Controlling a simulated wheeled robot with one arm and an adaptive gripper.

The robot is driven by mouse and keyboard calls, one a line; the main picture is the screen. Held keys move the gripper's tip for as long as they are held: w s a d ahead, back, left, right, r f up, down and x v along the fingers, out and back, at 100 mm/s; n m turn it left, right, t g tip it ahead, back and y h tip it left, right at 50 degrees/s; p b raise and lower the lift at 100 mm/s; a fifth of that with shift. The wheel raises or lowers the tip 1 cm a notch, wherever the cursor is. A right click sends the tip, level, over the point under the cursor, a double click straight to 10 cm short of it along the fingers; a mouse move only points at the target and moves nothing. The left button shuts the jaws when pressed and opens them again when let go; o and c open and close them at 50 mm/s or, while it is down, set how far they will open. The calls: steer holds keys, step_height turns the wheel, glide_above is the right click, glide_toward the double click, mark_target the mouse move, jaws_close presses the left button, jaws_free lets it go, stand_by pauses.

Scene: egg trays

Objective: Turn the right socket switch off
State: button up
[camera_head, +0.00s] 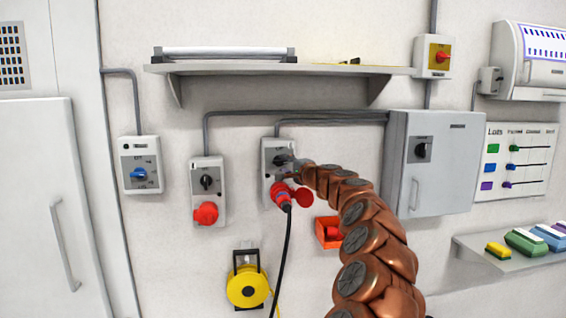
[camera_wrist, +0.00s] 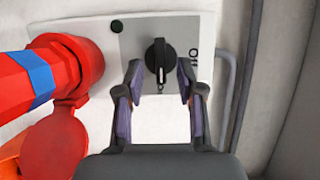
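The right socket (camera_head: 270,147) is a grey wall box with a black rotary switch, mostly hidden behind my gripper (camera_head: 292,163) in the head view. In the wrist view the black switch knob (camera_wrist: 159,60) stands lengthwise up the picture, and the "Off" label (camera_wrist: 193,58) lies to its right. My gripper (camera_wrist: 159,78) is open, one fingertip on each side of the knob's lower part, with visible gaps. A red plug (camera_wrist: 35,78) with a blue band sits in the socket's red outlet.
The left socket (camera_head: 196,169) has a black knob and red outlet. A blue-knob switch (camera_head: 138,150) is farther left. A black cable (camera_head: 284,250) hangs from the plug. A red open flap (camera_wrist: 52,146) is beside the plug. A grey cabinet (camera_head: 450,180) stands right of my arm.

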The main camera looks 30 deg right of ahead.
steer(key=shift+w+p, duration=0.3)
steer(key=shift+w, duration=0.65)
jaws_close()
